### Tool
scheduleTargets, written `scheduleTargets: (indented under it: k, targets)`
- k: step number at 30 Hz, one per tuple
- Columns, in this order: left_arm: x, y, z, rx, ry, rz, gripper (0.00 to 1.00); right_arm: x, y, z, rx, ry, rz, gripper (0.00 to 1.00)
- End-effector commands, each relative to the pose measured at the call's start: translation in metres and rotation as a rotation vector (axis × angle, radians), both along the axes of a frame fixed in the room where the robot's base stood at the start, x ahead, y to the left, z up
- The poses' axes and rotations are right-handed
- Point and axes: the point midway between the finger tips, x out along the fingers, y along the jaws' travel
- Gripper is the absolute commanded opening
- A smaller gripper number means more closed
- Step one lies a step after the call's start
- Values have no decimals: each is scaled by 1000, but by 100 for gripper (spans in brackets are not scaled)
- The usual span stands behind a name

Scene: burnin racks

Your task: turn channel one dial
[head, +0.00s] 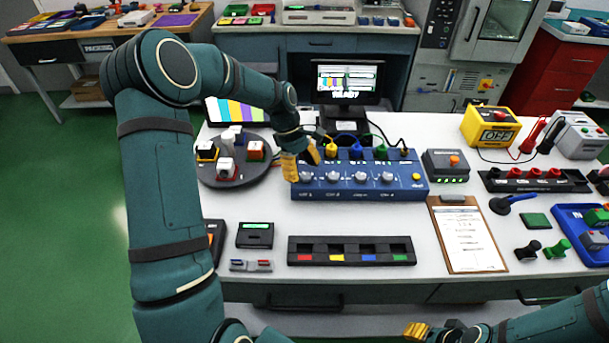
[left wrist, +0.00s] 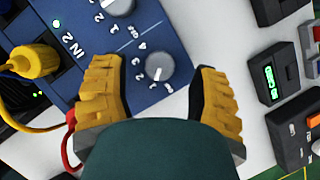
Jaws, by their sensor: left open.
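The blue channel box (head: 408,186) stands on the white table with a row of grey dials along its front. The leftmost dial (head: 306,178) is at the box's left end. My left gripper (head: 301,163) is open over that end. In the left wrist view a grey dial (left wrist: 159,66) with a numbered scale lies between the spread yellow fingers (left wrist: 158,80). A gap shows on both sides of the dial; I cannot tell the height of the fingertips above it. My right gripper (head: 418,330) shows only in part at the bottom edge; its jaw state is unclear.
Yellow, blue and green plugs with cables rise behind the dials, the yellow plug (head: 331,147) close to my left fingers. A round dark turntable (head: 207,180) with small blocks stands to the left. A black slotted tray (head: 351,242) and a clipboard (head: 467,238) lie in front.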

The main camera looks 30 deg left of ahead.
Motion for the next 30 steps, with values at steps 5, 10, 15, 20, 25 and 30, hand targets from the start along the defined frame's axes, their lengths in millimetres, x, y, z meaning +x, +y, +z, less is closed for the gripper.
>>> scheduleTargets:
  k: [5, 10, 15, 20, 25, 30]
  targets:
    - [-1, -5, -12, 0, 1, -1, 60, 1, 0, -3, 0, -2, -1, 47]
    - [-1, -6, -13, 0, 0, -1, 60, 1, 0, -3, 0, -2, -1, 47]
    - [-1, -5, -13, 0, 0, 0, 56, 1, 0, -3, 0, -2, -1, 47]
    - [-1, -5, -13, 0, 0, 0, 0, 1, 0, -3, 0, -2, -1, 47]
    - [-1, -5, -13, 0, 0, -1, 0, 1, 0, -3, 0, -2, -1, 47]
    - [-1, -5, -12, 0, 1, -24, 0, 0, 0, 0, 0, -1, 0, 47]
